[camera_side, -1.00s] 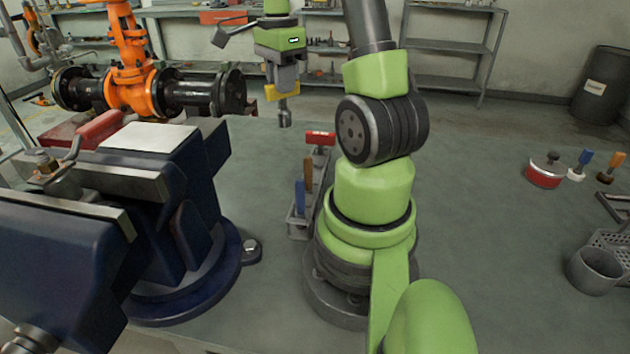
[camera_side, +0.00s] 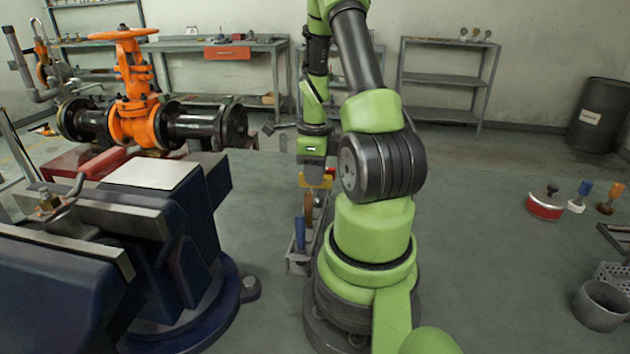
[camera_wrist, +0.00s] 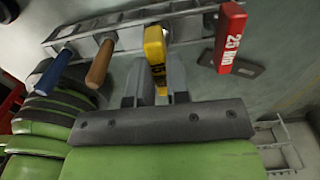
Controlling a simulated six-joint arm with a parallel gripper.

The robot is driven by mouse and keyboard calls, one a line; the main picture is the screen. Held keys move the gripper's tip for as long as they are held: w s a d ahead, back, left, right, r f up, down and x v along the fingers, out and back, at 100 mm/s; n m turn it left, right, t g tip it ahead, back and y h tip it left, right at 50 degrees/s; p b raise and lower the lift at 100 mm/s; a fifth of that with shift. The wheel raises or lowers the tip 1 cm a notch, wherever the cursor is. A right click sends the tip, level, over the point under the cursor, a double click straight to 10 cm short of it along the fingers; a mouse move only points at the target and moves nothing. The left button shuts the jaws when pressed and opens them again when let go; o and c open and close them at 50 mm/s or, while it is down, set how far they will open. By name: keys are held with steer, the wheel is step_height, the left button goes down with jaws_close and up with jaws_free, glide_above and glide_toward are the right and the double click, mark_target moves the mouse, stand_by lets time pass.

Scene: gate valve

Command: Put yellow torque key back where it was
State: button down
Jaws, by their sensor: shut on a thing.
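The yellow torque key (camera_wrist: 155,48) is between the two fingers of my gripper (camera_wrist: 155,85) in the wrist view, and the gripper is shut on it. In the side view a yellow part of the key (camera_side: 316,181) shows just below my gripper (camera_side: 313,170). The key is at the grey tool rack (camera_wrist: 130,18), in line with the other tools, between a brown-handled tool (camera_wrist: 100,64) and a red key (camera_wrist: 230,38) marked 25 Nm. A blue-handled tool (camera_wrist: 54,72) is at the left. The key's lower end is hidden, so I cannot tell whether it is seated in a slot.
A dark blue vise (camera_side: 170,215) stands left of the rack. An orange gate valve (camera_side: 133,100) is behind it. A red pot (camera_side: 546,204), brushes and a grey cup (camera_side: 600,305) lie far right.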

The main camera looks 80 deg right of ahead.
steer(key=shift+f, duration=0.9)
steer(key=shift+f, duration=0.1)
steer(key=c, duration=1.1)
jaws_free()
step_height(320, 180, up, 12)
steer(key=w+a+r+n+t+h, duration=0.1)
steer(key=w+a+r+n+t, duration=0.1)
steer(key=w+a+r+n, duration=0.55)
steer(key=s+a+r+n+t+y, duration=0.1)
steer(key=s+a+r+n+t, duration=0.1)
steer(key=a+n, duration=0.7)
steer(key=s+a+r+n+t+y, duration=0.2)
steer(key=a+n, duration=0.7)
steer(key=n, duration=0.6)
steer(key=shift+s+a+t, duration=0.35)
steer(key=shift+a+t, duration=0.05)
steer(key=shift+t, duration=0.2)
